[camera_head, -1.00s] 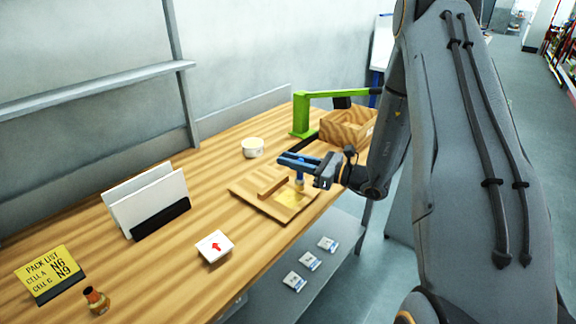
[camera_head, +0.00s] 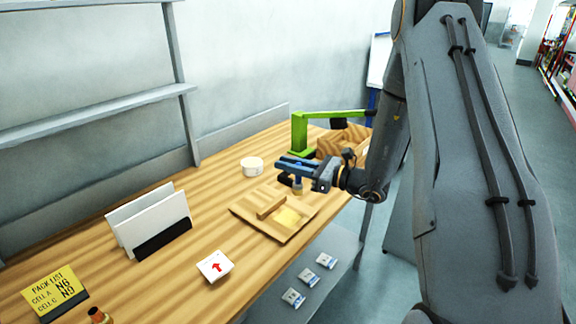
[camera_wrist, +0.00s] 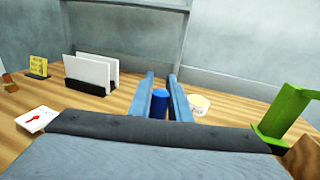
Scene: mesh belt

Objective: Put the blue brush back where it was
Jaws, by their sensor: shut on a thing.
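The blue brush (camera_head: 297,183) is in my gripper (camera_head: 285,162), held upright with its tip down. It is above the table, by the far right edge of the wooden board (camera_head: 245,213). In the wrist view the brush's blue top (camera_wrist: 160,103) shows between the two blue fingers of the gripper (camera_wrist: 162,76). The brush's lower end is small and partly hidden in the head view.
A white round tub (camera_head: 252,166) stands behind the board. A green arm stand (camera_head: 300,135) and a wooden box (camera_head: 342,142) are at the back right.

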